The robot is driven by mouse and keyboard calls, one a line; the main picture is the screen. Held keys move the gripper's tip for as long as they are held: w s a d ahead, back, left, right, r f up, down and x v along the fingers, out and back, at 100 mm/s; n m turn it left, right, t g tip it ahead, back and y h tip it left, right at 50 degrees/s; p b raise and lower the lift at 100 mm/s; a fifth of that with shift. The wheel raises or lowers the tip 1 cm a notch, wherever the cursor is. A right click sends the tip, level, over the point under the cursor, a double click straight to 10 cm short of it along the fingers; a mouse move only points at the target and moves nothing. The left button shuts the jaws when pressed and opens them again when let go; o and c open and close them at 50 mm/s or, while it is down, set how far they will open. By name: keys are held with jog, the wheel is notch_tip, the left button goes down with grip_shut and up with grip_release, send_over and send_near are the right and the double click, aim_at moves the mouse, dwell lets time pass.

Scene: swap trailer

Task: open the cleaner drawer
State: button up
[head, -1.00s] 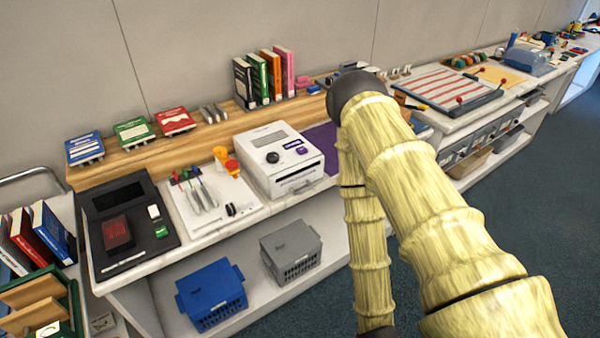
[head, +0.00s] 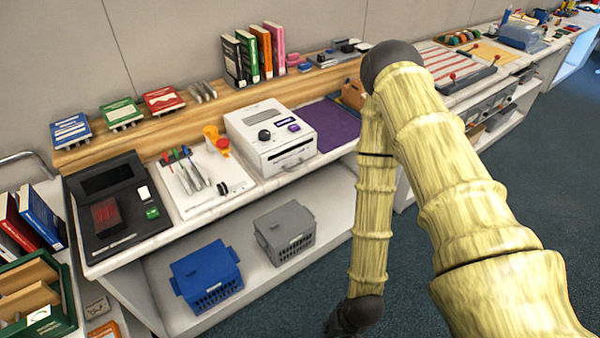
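A white machine (head: 270,138) with a black knob, a purple button and a dark slot low on its front stands on the counter, left of a purple mat. It is probably the cleaner, but I cannot read its label. I see no drawer pulled out of its front. My arm comes in from the right and bends down in front of the counter. Its dark lower end (head: 355,315) is at the bottom edge, low and to the right of the machine, apart from it. The gripper's fingers are not in view.
A black device (head: 110,205) and a tool tray (head: 205,182) stand left of the machine. A blue basket (head: 207,272) and a grey basket (head: 285,232) sit on the shelf below. Books (head: 252,52) stand on the wooden ledge (head: 170,130) behind. Dark carpet lies in front.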

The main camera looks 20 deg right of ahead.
jog(key=w+a+r+m+t+y+b, duration=0.2)
jog(key=w+a+m+t+b, duration=0.1)
jog(key=w, duration=0.7)
jog(key=w+a+r+m+t+y+b, duration=0.2)
jog(key=w+m+t+b, duration=0.15)
jog(key=w, duration=0.65)
jog(key=w+d+r+m+t+b, duration=0.3)
jog(key=w+d+r, duration=0.3)
jog(key=w+r, duration=0.25)
jog(key=w+d+r+m+t+b, duration=0.2)
jog(key=w+d+r+t+b, duration=0.15)
jog(key=w+d+r, duration=0.4)
jog(key=shift+h, duration=0.3)
jog(key=x, duration=0.4)
jog(key=p+x, duration=0.1)
jog(key=x, duration=0.3)
jog(key=a+x, duration=0.1)
jog(key=x, duration=0.3)
jog(key=shift+s+r, duration=0.1)
jog(key=shift+r, duration=0.2)
grip_shut()
